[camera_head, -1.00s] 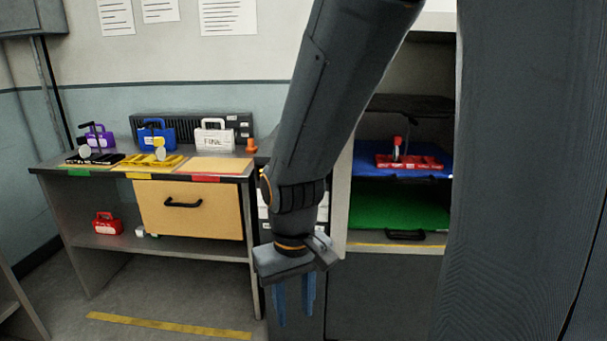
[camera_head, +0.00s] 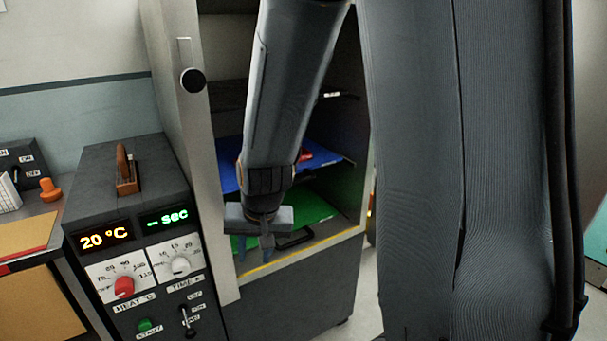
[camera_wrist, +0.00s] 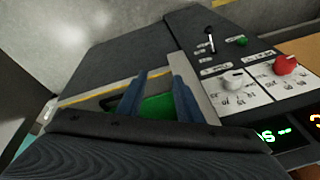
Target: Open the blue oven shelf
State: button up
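The blue oven shelf (camera_head: 334,167) sits inside the open-fronted oven cabinet (camera_head: 222,270), above the green shelf (camera_head: 312,208). A red object (camera_head: 306,157) rests on the blue shelf, mostly hidden behind my arm, which also covers the shelf's middle and any handle there. My gripper (camera_head: 254,247) points down in front of the oven opening, lower than the blue shelf and near the green one. In the wrist view my gripper (camera_wrist: 160,76) has its two blue fingers apart with nothing between them. The green shelf (camera_wrist: 157,106) shows behind the fingers; the blue shelf cannot be made out there.
A dark control box (camera_head: 125,190) with a heat dial, time dial and displays stands left of the oven. An orange peg (camera_head: 50,190) stands on the bench at far left. A black shelf (camera_head: 229,96) is above the blue one. The green shelf has a black handle (camera_head: 295,239).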

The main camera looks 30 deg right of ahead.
jog(key=w+d+m+t+h+p, duration=0.1)
jog(key=w+d+m+t, duration=0.3)
jog(key=w, duration=0.5)
jog(key=m+t+h+p, duration=0.2)
jog(key=m+t+h, duration=0.2)
jog(key=m+h, duration=0.85)
send_near(294, 184)
jog(key=w+d+m+y, duration=0.3)
jog(key=w+d, duration=0.2)
jog(key=shift+d+m+h, duration=0.3)
jog(key=shift+m+h, duration=0.05)
jog(key=shift+h, duration=0.1)
jog(key=shift+w+d, duration=0.1)
jog(key=shift+d, duration=0.15)
jog(key=p+x, duration=0.2)
jog(key=x, duration=0.5)
jog(key=shift+d, duration=0.15)
jog(key=shift+c, duration=0.4)
grip_shut()
jog(key=shift+f, duration=0.1)
